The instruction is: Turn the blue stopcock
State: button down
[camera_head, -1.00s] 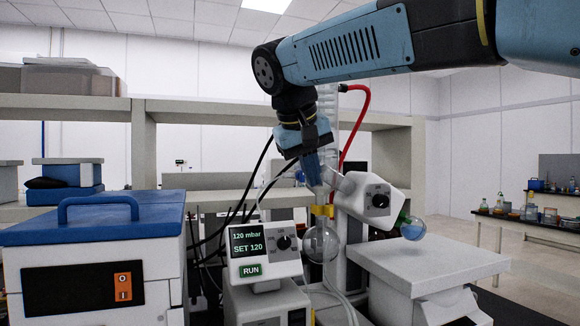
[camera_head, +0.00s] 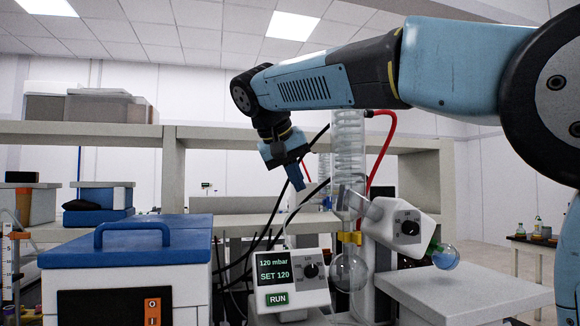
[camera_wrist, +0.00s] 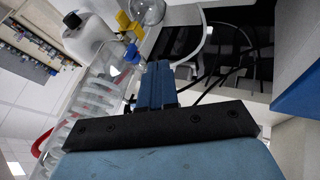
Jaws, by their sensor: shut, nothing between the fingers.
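A small blue piece that looks like the blue stopcock (camera_wrist: 132,54) sits on the glassware in the wrist view, just beyond and left of my fingertips. In the head view it seems to show as a small blue spot (camera_head: 327,203) left of the glass column (camera_head: 347,150). My gripper (camera_head: 300,186) points down, left of the column and above the vacuum controller. Its blue fingers (camera_wrist: 156,68) are shut and empty in the wrist view. They look apart from the stopcock, but the exact gap is hard to tell.
A round glass flask (camera_head: 349,273) hangs under a yellow clip (camera_head: 349,238). The vacuum controller (camera_head: 290,280) stands in front. A white motor unit with a dial (camera_head: 405,228) is to the right. A blue-lidded box (camera_head: 130,240) stands left. Black cables and a red hose run nearby.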

aim_at(328, 202)
jog(key=w+d+f, duration=0.3)
jog(key=d, duration=0.2)
dwell(0.4)
